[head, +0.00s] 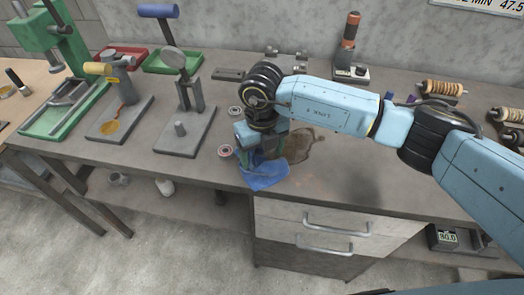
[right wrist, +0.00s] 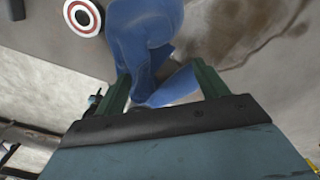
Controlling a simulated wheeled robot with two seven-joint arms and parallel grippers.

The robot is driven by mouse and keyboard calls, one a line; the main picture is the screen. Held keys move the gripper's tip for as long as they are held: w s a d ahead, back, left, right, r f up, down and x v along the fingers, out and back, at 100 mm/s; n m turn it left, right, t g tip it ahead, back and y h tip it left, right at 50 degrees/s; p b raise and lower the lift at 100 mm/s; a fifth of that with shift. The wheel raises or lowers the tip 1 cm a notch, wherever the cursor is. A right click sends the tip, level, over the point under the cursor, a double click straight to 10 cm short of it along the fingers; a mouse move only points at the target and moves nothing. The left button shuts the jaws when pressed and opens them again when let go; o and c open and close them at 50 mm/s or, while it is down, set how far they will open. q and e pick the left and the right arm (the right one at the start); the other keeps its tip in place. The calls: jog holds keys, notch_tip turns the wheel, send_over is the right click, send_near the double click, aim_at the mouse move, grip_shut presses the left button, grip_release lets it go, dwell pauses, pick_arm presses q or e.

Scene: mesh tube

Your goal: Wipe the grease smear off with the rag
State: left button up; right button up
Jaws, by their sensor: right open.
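The blue rag (head: 266,177) lies crumpled at the front edge of the workbench, and part of it hangs at the edge. My right gripper (head: 258,157) is pointed down at the rag, with its jaws open. In the right wrist view the rag (right wrist: 145,35) is between and beyond the two green fingers (right wrist: 162,88); I cannot tell whether they touch it. The brown grease smear (head: 306,148) is on the bench top just right of and behind the rag, partly hidden by my right arm. The smear also shows in the right wrist view (right wrist: 235,35). My left gripper is not in view.
A red-and-white ring (head: 225,151) lies just left of the rag. A grey-based fixture (head: 185,130) stands further left. Drawers (head: 330,235) are under the bench edge. Copper coils (head: 440,88) and a red-topped device (head: 350,45) stand at the back right.

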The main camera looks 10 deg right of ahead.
jog(key=shift+f, duration=0.1)
jog(key=shift+f+b, duration=0.9)
jog(key=shift+f, duration=0.15)
grip_shut()
